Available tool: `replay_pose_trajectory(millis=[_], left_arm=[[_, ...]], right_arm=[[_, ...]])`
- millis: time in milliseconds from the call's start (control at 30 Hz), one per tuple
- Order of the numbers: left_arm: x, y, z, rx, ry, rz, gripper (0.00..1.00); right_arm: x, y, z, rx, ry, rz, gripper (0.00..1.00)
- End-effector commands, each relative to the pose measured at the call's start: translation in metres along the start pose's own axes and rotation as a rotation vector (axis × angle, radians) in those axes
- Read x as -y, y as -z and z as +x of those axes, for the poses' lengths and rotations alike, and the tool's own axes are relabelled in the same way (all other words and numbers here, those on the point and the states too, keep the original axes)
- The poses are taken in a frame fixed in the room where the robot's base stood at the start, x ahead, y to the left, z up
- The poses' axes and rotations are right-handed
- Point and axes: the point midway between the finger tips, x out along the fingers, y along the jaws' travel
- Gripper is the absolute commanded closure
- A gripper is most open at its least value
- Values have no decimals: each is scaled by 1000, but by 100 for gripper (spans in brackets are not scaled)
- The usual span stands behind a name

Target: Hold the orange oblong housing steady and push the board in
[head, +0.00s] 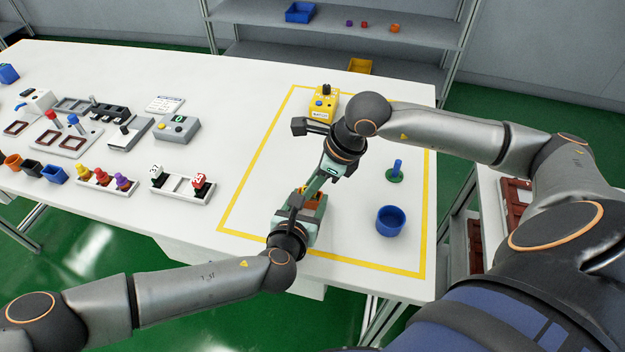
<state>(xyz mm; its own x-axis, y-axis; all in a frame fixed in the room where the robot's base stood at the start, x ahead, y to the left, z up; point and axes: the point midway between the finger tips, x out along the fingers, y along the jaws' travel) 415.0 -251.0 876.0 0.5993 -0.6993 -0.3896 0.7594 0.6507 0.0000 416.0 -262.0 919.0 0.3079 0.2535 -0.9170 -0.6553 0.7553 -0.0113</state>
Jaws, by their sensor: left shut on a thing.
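The orange housing (313,198) shows in part between my two grippers, near the front edge inside the yellow outline.
A blue round cup (390,221) and a green-based blue peg (396,171) stand to the right. A yellow button box (323,104) stands behind. Several trays and fixtures, among them a grey box (177,129), fill the left. The table inside the outline's left side is clear.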

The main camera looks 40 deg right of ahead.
Motion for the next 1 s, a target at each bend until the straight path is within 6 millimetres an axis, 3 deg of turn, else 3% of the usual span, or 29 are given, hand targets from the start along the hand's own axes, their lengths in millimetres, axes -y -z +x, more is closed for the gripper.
replay_pose_trajectory(millis=[33, 267, 567, 767, 1000], left_arm=[[0, 0, 0, 0, 0, 0, 78], [0, 0, 0, 0, 0, 0, 78], [0, 0, 0, 0, 0, 0, 78], [0, 0, 0, 0, 0, 0, 78], [0, 0, 0, 0, 0, 0, 78]], right_arm=[[0, 0, 0, 0, 0, 0, 70], [0, 0, 0, 0, 0, 0, 44], [0, 0, -3, 1, 1, 0, 44], [1, 0, -30, 0, 5, -1, 44], [2, 0, -82, 1, 6, 0, 44]])
